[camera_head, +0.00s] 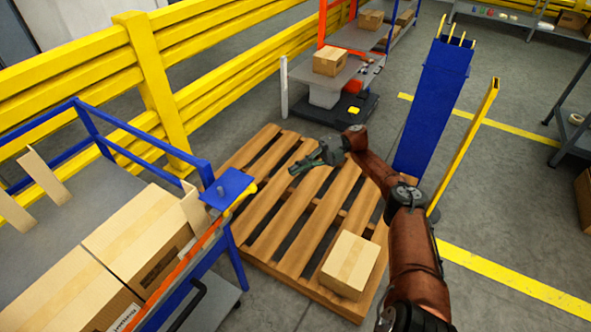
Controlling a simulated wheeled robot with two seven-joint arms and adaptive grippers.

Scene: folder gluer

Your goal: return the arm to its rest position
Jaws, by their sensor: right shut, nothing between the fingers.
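My right arm (405,240) comes in from the bottom right and reaches up and to the left over a wooden pallet. My right gripper (296,170) is at its end, above the far part of the pallet, with its fingers shut and nothing held. The gripper is small and dark here, so finger detail is hard to see. My left gripper does not show in the head view.
A cardboard box (351,263) sits on the near right part of the wooden pallet (265,233). A blue cart (105,166) with large boxes (140,235) stands at left. A yellow guard rail (230,82) runs behind. A blue panel (434,105) and yellow post (465,140) stand right of the arm.

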